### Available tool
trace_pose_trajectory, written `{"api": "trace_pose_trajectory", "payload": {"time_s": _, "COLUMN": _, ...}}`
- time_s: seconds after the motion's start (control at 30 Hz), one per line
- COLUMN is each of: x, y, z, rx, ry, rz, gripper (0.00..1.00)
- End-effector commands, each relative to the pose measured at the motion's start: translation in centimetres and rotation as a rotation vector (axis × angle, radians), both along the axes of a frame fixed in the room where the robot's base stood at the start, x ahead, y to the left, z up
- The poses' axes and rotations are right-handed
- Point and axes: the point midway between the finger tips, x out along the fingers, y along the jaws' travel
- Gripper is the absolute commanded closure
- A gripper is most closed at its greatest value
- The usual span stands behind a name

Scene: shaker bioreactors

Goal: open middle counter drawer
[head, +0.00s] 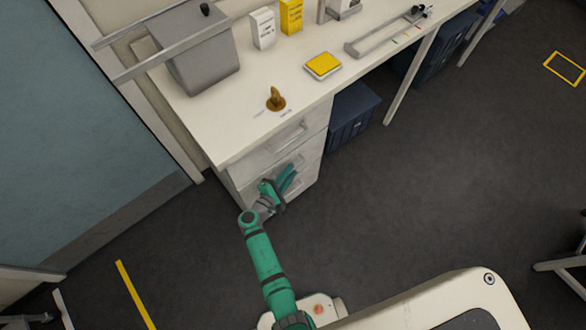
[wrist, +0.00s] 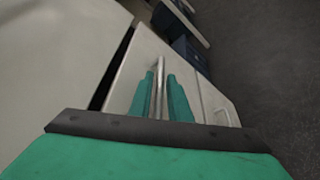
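The white drawer unit under the counter has a top drawer (head: 284,140) with a bar handle, a middle drawer (wrist: 130,75) below it, and a bottom drawer (wrist: 213,103). My gripper (head: 288,178) is at the middle drawer's front and partly hides it in the head view. In the wrist view, the two teal fingers (wrist: 161,95) lie on either side of the middle drawer's metal handle (wrist: 160,75), with narrow gaps beside it. The fingers look open around the bar. In the head view the drawer fronts look roughly flush.
A dark blue bin (head: 352,115) stands under the counter, right of the drawers. The floor (head: 420,190) in front is clear.

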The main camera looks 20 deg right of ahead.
Motion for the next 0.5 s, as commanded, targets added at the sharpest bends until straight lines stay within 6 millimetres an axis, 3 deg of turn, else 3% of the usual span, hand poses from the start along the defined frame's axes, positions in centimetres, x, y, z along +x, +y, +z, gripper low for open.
{"api": "trace_pose_trajectory", "payload": {"time_s": 0.2, "x": 1.2, "y": -1.7, "z": -0.5, "rx": 0.0, "ry": 0.002, "rz": -0.002, "gripper": 0.83}}
{"api": "trace_pose_trajectory", "payload": {"time_s": 0.5, "x": 1.5, "y": -1.9, "z": -0.6, "rx": 0.001, "ry": 0.001, "rz": -0.001, "gripper": 0.83}}
